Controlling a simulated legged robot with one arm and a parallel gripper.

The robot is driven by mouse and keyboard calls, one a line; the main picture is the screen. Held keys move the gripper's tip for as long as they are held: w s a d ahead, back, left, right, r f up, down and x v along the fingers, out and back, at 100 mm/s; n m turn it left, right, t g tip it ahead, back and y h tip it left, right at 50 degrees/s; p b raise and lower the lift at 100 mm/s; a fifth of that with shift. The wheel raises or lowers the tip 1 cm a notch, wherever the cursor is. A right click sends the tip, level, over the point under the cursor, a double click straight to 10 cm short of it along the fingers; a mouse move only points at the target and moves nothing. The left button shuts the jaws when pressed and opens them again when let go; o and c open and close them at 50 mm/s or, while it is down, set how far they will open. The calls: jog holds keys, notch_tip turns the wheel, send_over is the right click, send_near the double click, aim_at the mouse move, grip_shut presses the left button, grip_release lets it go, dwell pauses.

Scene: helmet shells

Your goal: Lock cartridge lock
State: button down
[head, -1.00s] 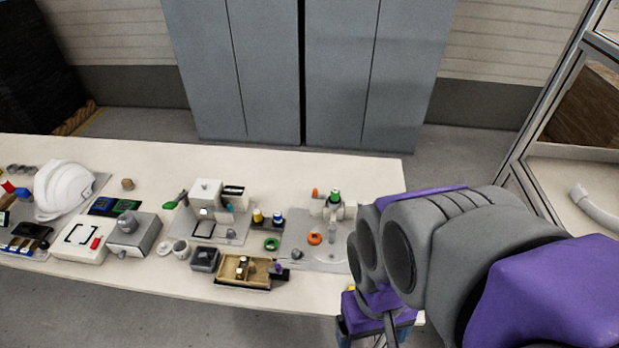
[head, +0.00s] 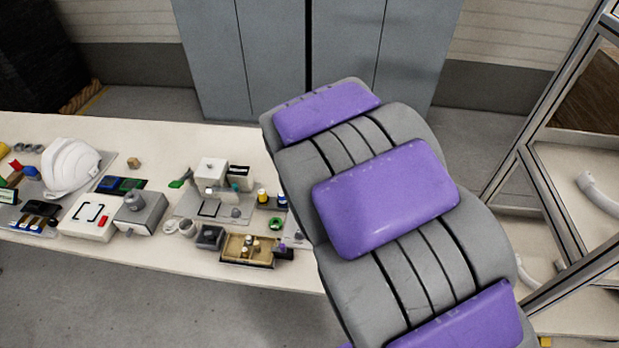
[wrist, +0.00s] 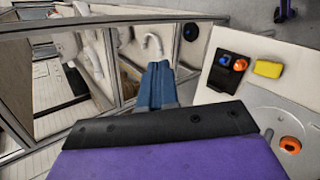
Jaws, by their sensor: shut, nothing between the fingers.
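My gripper (wrist: 160,86) shows in the wrist view as blue fingers held together, with nothing between them. It is apart from the table objects in that view. I cannot tell for sure which part is the cartridge lock. At the right of the wrist view a black holder (wrist: 222,76) carries a blue and an orange round part (wrist: 240,63). An orange ring (wrist: 290,145) sits on a round grey plate (wrist: 272,118) nearby. In the head view my arm covers the right end of the table, and my gripper is hidden.
The long white table (head: 150,130) holds a white helmet (head: 72,165), a white case (head: 92,215), a grey box (head: 140,212) and a wooden tray (head: 248,250). A yellow block (wrist: 268,68) lies beside the black holder. A metal-framed rack (head: 545,170) stands at right; grey cabinets stand behind.

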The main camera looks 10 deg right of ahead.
jog(key=w+a+f+n+t+h, duration=0.1)
jog(key=w+a+f+t+h, duration=0.1)
jog(key=w, duration=0.5)
jog(key=w+a+f+n+t+h, duration=0.2)
jog(key=w+h, duration=0.1)
jog(key=w, duration=0.3)
jog(key=w+a+f+n+t+h, duration=0.1)
jog(key=w+a+f+t+h, duration=0.15)
jog(key=w, duration=0.45)
jog(key=w+a+f+n+t+y, duration=0.2)
jog(key=w+a+f+n+t, duration=0.1)
jog(key=a+f, duration=0.4)
jog(key=w+a+f+n+t+y, duration=0.2)
jog(key=w+a+f+t, duration=0.3)
jog(key=a, duration=0.5)
notch_tip(320, 180, down, 3)
jog(key=shift+w+a+f+n+t+p, duration=0.15)
jog(key=shift+w+a+n+t+p, duration=0.35)
jog(key=shift+t, duration=0.65)
jog(key=shift+s+d, duration=0.25)
jog(key=s+d+b+x, duration=0.2)
jog(key=x, duration=1)
jog(key=shift+w+d+b, duration=0.25)
jog(key=shift+w+b, duration=0.05)
jog(key=shift+b, duration=0.05)
